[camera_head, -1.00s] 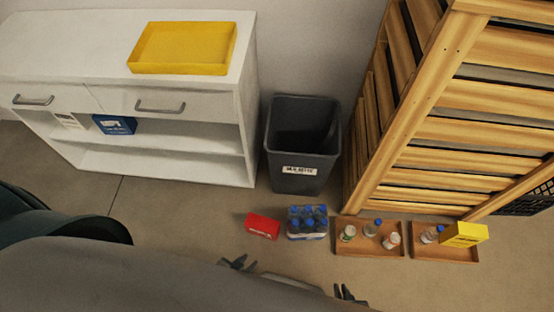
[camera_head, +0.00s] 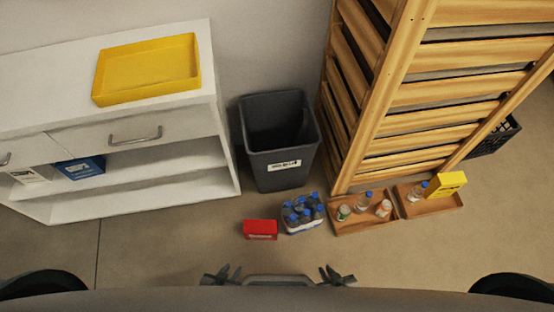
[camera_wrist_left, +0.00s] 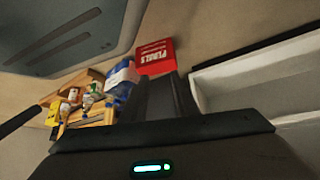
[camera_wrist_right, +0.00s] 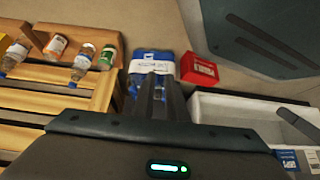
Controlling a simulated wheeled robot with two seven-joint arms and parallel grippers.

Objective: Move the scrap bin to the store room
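The scrap bin (camera_head: 246,132) is a dark grey, open-topped bin with a white label on its front. It stands upright on the floor against the wall, between the white cabinet and the wooden slatted rack. My left gripper (camera_head: 222,274) and my right gripper (camera_head: 338,275) are low at the bottom of the head view, apart from the bin. In the left wrist view (camera_wrist_left: 165,92) and the right wrist view (camera_wrist_right: 161,92) the fingers lie close together with nothing held. The bin is not clearly visible in either wrist view. No store room is identifiable.
A red box (camera_head: 260,229), a blue-capped bottle pack (camera_head: 302,213) and two wooden trays (camera_head: 350,226) (camera_head: 436,207) lie on the floor before the bin and rack (camera_head: 385,100). The white cabinet (camera_head: 225,165) bears a yellow tray (camera_head: 150,91).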

